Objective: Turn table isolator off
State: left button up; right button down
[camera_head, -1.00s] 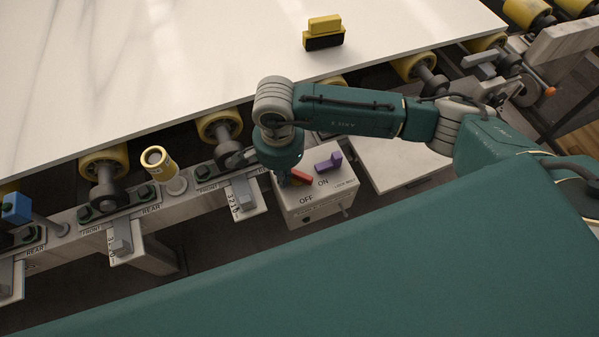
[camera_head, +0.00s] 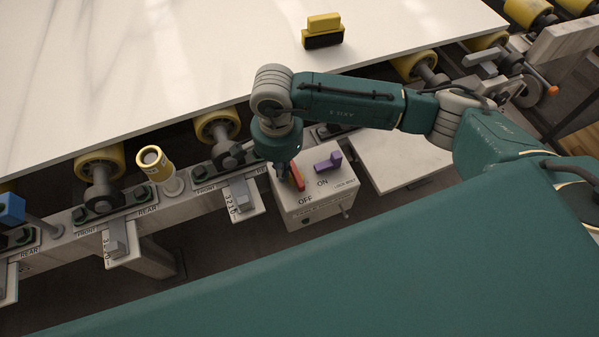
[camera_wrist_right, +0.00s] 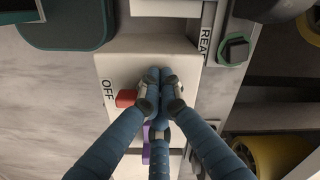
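The isolator box (camera_head: 318,205) is pale, with OFF and ON printed on top. Its red handle (camera_head: 298,178) points toward the OFF label. A purple handle (camera_head: 329,163) stands beside it near ON. My right gripper (camera_head: 283,170) is at the box top, just left of the red handle in the head view. In the right wrist view its blue fingers (camera_wrist_right: 161,80) are drawn together with nothing seen between them. The red handle (camera_wrist_right: 125,98) shows right beside them; contact is unclear. The fingers partly hide the purple handle (camera_wrist_right: 147,152). My left gripper is out of view.
A white stone slab (camera_head: 150,65) lies on yellow rollers (camera_head: 215,125) behind the box. A yellow-black block (camera_head: 323,32) sits on the slab. A yellow-capped post (camera_head: 155,163) and clamp brackets (camera_head: 242,198) line the rail to the left.

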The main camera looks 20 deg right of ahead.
jog(key=shift+f, duration=0.1)
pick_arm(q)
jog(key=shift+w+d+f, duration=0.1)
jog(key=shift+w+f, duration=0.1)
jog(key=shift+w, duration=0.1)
pick_arm(e)
jog(key=shift+w+a+r+p, duration=0.15)
jog(key=shift+r+p, duration=0.25)
jog(key=shift+r, duration=0.2)
notch_tip(320, 180, up, 3)
jog(key=shift+r+p, duration=0.2)
jog(key=shift+p, duration=0.7)
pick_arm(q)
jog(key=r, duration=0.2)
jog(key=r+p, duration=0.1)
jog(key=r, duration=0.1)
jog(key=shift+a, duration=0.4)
pick_arm(e)
notch_tip(320, 180, up, 4)
jog(key=shift+f, duration=0.25)
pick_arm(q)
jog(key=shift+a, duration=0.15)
